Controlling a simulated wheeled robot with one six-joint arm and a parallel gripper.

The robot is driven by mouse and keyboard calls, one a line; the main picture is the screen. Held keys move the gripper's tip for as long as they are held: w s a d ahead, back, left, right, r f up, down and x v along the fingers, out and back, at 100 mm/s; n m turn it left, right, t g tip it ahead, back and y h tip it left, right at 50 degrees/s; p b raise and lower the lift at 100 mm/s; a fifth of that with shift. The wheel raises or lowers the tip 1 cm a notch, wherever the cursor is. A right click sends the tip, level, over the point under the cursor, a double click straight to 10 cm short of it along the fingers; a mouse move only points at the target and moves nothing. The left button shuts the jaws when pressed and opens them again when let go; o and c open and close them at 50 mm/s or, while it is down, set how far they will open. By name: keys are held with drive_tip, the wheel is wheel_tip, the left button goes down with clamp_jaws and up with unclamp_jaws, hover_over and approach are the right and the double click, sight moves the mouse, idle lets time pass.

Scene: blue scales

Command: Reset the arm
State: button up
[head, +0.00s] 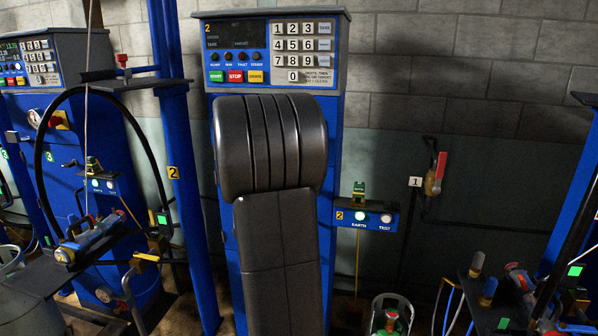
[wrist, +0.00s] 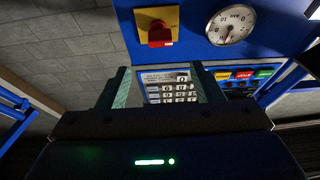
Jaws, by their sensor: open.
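My gripper (wrist: 163,88) shows in the wrist view with its two teal-lined fingers apart and nothing between them. A blue scale panel with a number keypad (wrist: 172,92) shows beyond the gap, upside down in this view. I cannot tell how far it is from the fingertips. In the head view my dark arm rises in the middle and covers much of the blue scale cabinet marked 2 (head: 335,140). My gripper is hidden in the head view.
The wrist view shows a red knob on a yellow plate (wrist: 158,28) and a round gauge (wrist: 230,25). In the head view, an earth/test box (head: 367,217) and a red-handled valve (head: 435,174) are right of my arm. Another scale (head: 75,150) stands left, near a blue post (head: 176,150).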

drive_tip(key=shift+r, duration=0.1)
drive_tip(key=p+x, duration=0.3)
drive_tip(key=x, duration=1.1)
drive_tip(key=shift+s, duration=0.1)
drive_tip(key=shift+s, duration=0.1)
